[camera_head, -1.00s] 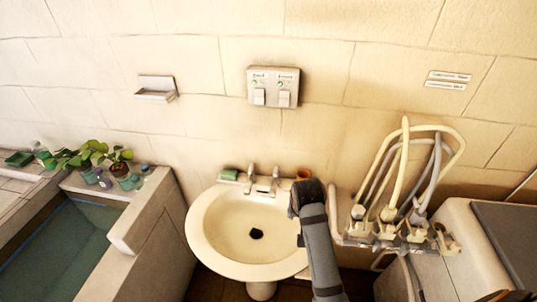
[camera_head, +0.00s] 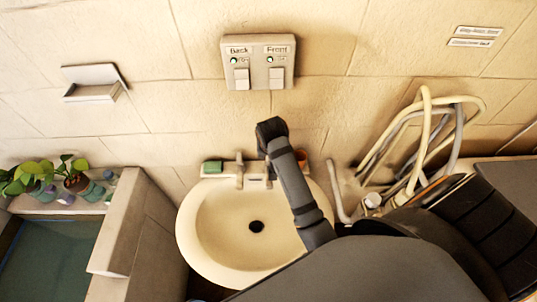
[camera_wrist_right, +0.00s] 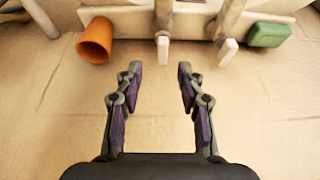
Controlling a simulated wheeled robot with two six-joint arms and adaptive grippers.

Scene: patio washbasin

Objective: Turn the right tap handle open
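The washbasin (camera_head: 195,235) stands against the wall, with two taps at its back edge. The left tap (camera_head: 239,168) shows in the head view; the right tap is mostly hidden behind my right arm there. In the right wrist view, the right tap handle (camera_wrist_right: 163,49) points down, just beyond the gap between my fingertips, and the left tap handle (camera_wrist_right: 228,50) is to its right. My right gripper (camera_wrist_right: 160,72) is open and empty, apart from the handle. Its fingers are hidden in the head view. My left gripper is not in view.
An orange cup (camera_wrist_right: 95,40) sits beside the right tap, and a green soap block (camera_wrist_right: 268,35) beside the left. A switch box (camera_head: 258,62) is on the wall above. Pale hoses (camera_head: 425,130) hang to the right. A planter wall (camera_head: 120,225) stands at left.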

